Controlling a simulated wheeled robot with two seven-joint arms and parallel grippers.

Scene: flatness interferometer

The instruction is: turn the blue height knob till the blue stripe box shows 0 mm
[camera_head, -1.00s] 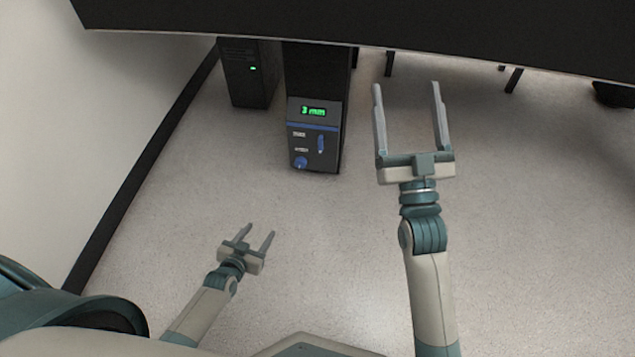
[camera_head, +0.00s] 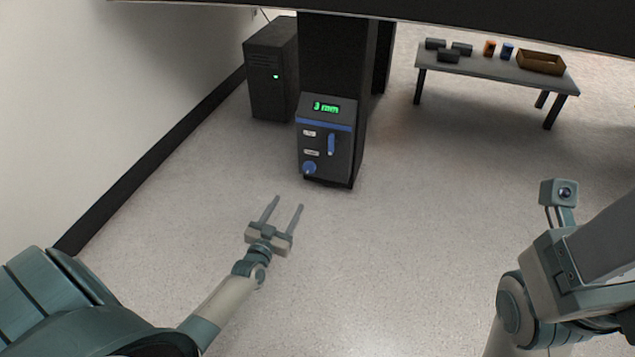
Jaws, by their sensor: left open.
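The blue height knob (camera_head: 309,168) is a round knob low on the dark control box (camera_head: 342,165). A box with a blue stripe (camera_head: 325,126) carries it, and its green display (camera_head: 326,108) reads 3 mm. My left gripper (camera_head: 288,202) is open and empty, in front of and below the knob, apart from it. My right gripper (camera_head: 590,255) is close to the camera at the right edge, partly cut off; its jaw opening cannot be made out.
A blue upright lever (camera_head: 331,144) sits right of the knob, by small white labels. A black computer tower (camera_head: 271,75) stands left of the box. A low table (camera_head: 482,74) with small items and a brown tray (camera_head: 541,62) is at the back right. The floor in front is clear.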

